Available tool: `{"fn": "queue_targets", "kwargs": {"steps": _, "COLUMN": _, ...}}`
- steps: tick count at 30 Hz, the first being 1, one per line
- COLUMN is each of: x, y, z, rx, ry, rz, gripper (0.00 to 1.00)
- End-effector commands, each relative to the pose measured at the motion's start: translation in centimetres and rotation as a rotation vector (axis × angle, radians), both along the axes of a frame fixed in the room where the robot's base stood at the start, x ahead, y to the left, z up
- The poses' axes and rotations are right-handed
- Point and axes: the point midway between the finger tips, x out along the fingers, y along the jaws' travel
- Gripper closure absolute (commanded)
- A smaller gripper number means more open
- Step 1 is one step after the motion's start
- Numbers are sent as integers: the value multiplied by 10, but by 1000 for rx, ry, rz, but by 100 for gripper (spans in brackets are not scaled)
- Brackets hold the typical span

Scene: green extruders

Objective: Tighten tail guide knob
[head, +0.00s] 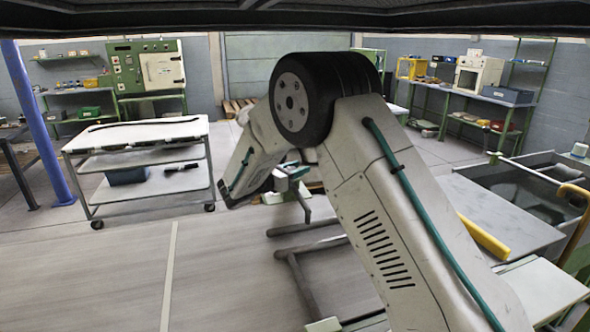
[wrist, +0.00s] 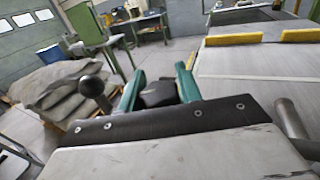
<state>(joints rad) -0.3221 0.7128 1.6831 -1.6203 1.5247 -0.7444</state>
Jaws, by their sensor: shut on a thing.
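In the wrist view, the two teal fingers of my gripper (wrist: 157,90) stand on either side of a dark, rounded knob (wrist: 158,94). The gripper is shut on this knob. The knob's lower part and whatever it is fixed to are hidden behind the dark strip in the foreground, so I cannot tell how tight it sits. A separate dark ball-ended handle (wrist: 92,87) stands just left of the left finger. In the head view my own arm fills the middle and hides most of the work spot, so the knob cannot be made out there.
In the wrist view, a grey flat surface with yellow bars (wrist: 233,39) lies to the right, and a pallet with grey sacks (wrist: 62,85) to the left. In the head view, a white shelved cart (head: 135,133) stands left, with open floor (head: 110,270) before it.

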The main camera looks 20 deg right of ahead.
Motion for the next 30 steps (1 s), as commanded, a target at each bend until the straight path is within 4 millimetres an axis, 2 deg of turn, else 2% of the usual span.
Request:
{"fn": "queue_targets", "kwargs": {"steps": 15, "x": -6, "y": -1, "z": -1, "rx": 1, "ry": 1, "rz": -335, "gripper": 88}}
{"fn": "queue_targets", "kwargs": {"steps": 30, "x": -8, "y": -1, "z": 0, "rx": 0, "ry": 1, "rz": -405, "gripper": 88}}
